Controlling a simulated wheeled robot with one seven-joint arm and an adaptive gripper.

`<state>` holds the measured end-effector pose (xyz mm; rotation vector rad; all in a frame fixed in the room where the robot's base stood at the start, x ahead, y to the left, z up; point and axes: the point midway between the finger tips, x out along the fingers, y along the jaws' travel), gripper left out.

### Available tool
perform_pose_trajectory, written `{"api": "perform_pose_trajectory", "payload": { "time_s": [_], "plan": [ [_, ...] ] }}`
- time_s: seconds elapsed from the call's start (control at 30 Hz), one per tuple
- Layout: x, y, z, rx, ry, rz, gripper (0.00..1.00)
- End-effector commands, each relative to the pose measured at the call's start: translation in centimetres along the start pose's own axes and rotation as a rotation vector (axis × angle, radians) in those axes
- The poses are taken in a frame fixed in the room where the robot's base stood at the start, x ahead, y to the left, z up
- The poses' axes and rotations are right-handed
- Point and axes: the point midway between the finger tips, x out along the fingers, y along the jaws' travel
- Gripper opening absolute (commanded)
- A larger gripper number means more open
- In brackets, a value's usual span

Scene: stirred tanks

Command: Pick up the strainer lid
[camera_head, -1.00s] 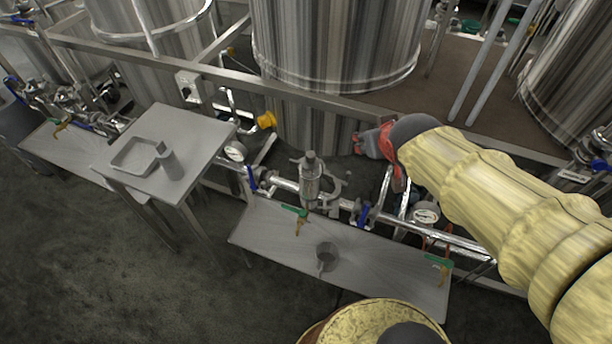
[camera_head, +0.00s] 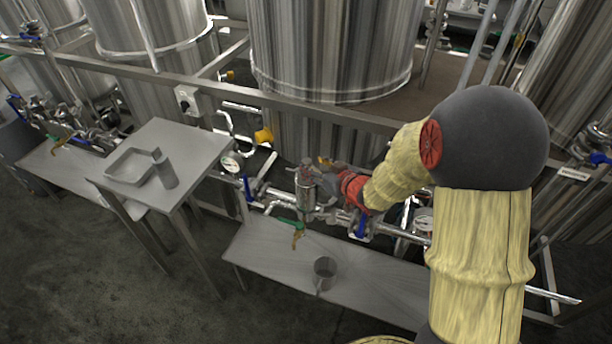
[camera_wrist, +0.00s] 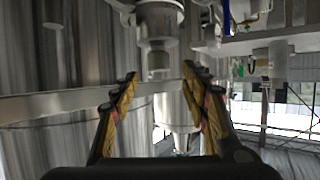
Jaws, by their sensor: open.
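The strainer (camera_head: 306,195) is an upright metal housing on the pipe line, with its small grey lid (camera_head: 307,163) seated on top. My gripper (camera_head: 324,168) is just right of the lid in the head view, at about its height. In the wrist view the yellow-padded fingers of my gripper (camera_wrist: 158,88) are spread apart with nothing between them. The lid (camera_wrist: 158,60) shows as a short grey cylinder just beyond the fingertips, roughly centred between them. The strainer body (camera_wrist: 158,22) fills the top of that view. Whether a finger touches the lid cannot be told.
A shelf (camera_head: 270,262) below the pipe holds a grey cup (camera_head: 325,270). A small table (camera_head: 205,150) at left holds a tray (camera_head: 125,172) and a grey cylinder (camera_head: 165,170). A green-handled valve (camera_head: 292,224), a gauge (camera_head: 232,162) and large tanks crowd the pipe.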

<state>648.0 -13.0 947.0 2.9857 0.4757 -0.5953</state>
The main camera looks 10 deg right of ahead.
Motion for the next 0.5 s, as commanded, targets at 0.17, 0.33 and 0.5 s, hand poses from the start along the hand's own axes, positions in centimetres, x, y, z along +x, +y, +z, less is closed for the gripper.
{"api": "perform_pose_trajectory", "payload": {
  "time_s": [0.17,0.33,0.5],
  "plan": [
    [1.5,0.1,0.4,-0.001,0.001,0.001,0.46],
    [4.1,0.1,0.8,-0.001,0.000,0.000,0.46],
    [5.3,0.1,0.5,-0.001,0.001,0.002,0.46]
  ]
}}
